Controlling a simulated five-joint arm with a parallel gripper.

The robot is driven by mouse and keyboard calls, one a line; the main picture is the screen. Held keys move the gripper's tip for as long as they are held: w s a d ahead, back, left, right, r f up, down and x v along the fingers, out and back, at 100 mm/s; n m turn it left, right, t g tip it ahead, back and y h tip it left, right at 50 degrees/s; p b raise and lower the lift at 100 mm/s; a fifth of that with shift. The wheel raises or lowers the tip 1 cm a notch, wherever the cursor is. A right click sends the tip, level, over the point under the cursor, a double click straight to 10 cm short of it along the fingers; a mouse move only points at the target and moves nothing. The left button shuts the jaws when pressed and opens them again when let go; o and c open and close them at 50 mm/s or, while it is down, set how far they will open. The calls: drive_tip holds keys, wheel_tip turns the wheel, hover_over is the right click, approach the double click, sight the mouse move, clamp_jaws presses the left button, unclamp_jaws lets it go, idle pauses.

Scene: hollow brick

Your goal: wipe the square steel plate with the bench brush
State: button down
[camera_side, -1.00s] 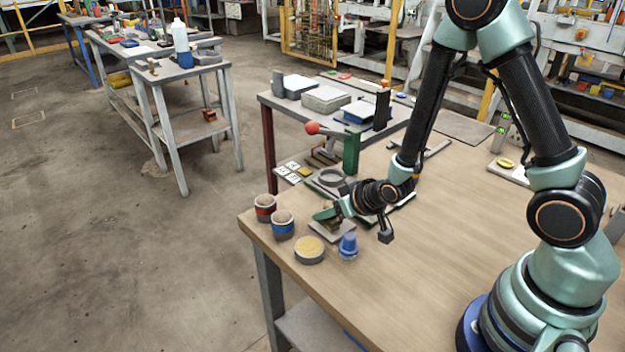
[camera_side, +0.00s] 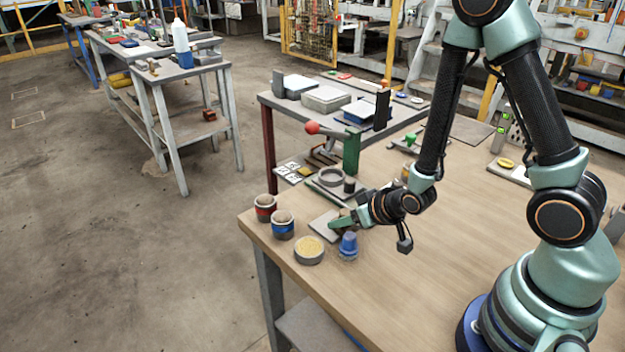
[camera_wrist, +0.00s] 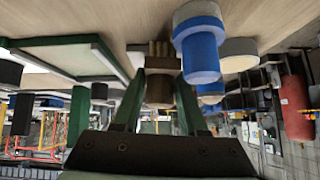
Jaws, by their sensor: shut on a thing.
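The square steel plate (camera_side: 321,228) lies flat near the table's front left corner in the side view. Its left part is bare and my gripper covers its right part. My gripper (camera_side: 337,224) is low over the plate, its green fingers shut. In the wrist view my gripper (camera_wrist: 159,92) holds the brown bench brush (camera_wrist: 159,62) between its fingers. The brush is mostly hidden by the fingers in the side view. I cannot tell whether its bristles touch the plate.
A blue cup-like piece (camera_side: 348,245) stands close in front of the gripper; it also shows in the wrist view (camera_wrist: 200,50). A round tin (camera_side: 309,250) and two banded cups (camera_side: 283,225) stand to the left.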

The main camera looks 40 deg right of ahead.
sight(323, 214)
drive_tip(key=shift+w+r, duration=0.15)
drive_tip(key=shift+w, duration=3.65)
drive_tip(key=shift+d+f, duration=0.2)
drive_tip(key=shift+d, duration=0.3)
drive_tip(key=shift+s+r, duration=0.1)
drive_tip(key=shift+s, duration=3.7)
drive_tip(key=shift+w+r, duration=0.15)
drive_tip(key=shift+w, duration=0.4)
drive_tip(key=w+a+r+n, duration=0.1)
drive_tip(key=w+r, duration=0.7)
drive_tip(key=w, duration=0.5)
drive_tip(key=shift+w+f, duration=0.15)
drive_tip(key=shift+f, duration=4.4)
